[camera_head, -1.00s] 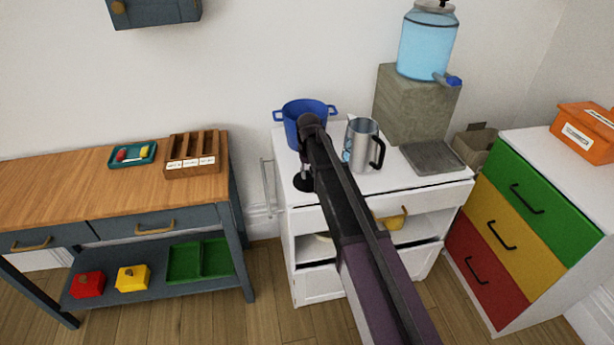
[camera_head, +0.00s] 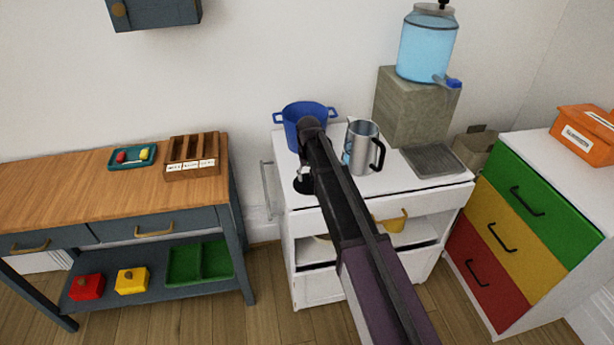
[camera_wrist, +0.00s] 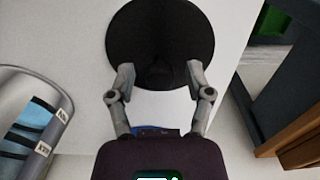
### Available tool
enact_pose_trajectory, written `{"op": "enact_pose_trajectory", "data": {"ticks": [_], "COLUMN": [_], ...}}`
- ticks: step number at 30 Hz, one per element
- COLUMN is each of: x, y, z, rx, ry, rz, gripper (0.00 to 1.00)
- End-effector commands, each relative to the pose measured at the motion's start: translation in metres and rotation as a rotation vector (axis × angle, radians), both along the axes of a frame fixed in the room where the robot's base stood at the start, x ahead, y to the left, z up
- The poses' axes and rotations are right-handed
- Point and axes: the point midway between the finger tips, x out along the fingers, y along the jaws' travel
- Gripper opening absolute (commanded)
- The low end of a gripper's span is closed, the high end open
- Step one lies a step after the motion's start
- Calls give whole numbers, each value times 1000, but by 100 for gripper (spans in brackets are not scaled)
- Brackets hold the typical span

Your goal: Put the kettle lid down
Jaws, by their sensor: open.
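The kettle lid, a round black disc (camera_wrist: 160,28), lies on the white cabinet top (camera_head: 345,190) near its front left corner. It also shows in the head view (camera_head: 302,187), partly hidden by my arm. My gripper (camera_wrist: 160,76) is open, its two fingers apart on either side of the lid's near part, with the dark knob between them. Whether the fingers touch the lid I cannot tell. The steel kettle (camera_head: 361,150) with a black handle stands upright and lidless to the right of my gripper; its side shows in the wrist view (camera_wrist: 28,118).
A blue pot (camera_head: 294,112) stands behind my arm. A grey tray (camera_head: 434,160) and a stone block (camera_head: 410,110) bearing a water dispenser (camera_head: 427,45) are to the right. A wooden workbench (camera_head: 70,185) stands left, across a gap. The cabinet top right of the lid is partly clear.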

Motion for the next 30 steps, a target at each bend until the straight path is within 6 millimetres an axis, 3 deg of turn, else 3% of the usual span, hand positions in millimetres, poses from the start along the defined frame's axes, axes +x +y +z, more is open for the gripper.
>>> {"op": "enact_pose_trajectory", "data": {"ticks": [11, 30], "x": [0, 0], "y": [0, 1], "z": [16, 68], "rx": [0, 0], "ry": [0, 0], "rz": [0, 1], "gripper": [66, 66]}}
